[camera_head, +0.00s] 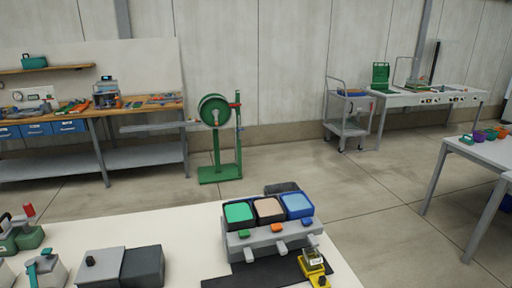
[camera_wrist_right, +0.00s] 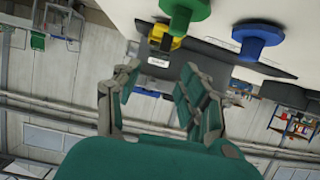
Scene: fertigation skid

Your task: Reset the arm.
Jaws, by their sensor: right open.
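My right gripper (camera_wrist_right: 158,85) shows in the right wrist view with its two green-padded fingers spread apart and nothing between them. That view is strongly tilted. Beyond the fingertips are a yellow device (camera_wrist_right: 165,40) with a small white label, a green round knob-like part (camera_wrist_right: 186,10) and a blue one (camera_wrist_right: 258,38). The head view shows neither gripper. There, a grey unit (camera_head: 272,242) on the white table carries green (camera_head: 238,213), peach (camera_head: 268,208) and blue (camera_head: 297,204) topped tubs. The yellow device also shows in the head view (camera_head: 313,264), at the unit's front right.
The white table (camera_head: 180,232) also holds a grey box (camera_head: 122,266) and a dark mat (camera_head: 238,281). A workbench (camera_head: 130,105), a green reel stand (camera_head: 218,140), a trolley (camera_head: 348,118) and other tables stand farther off. Open floor lies between.

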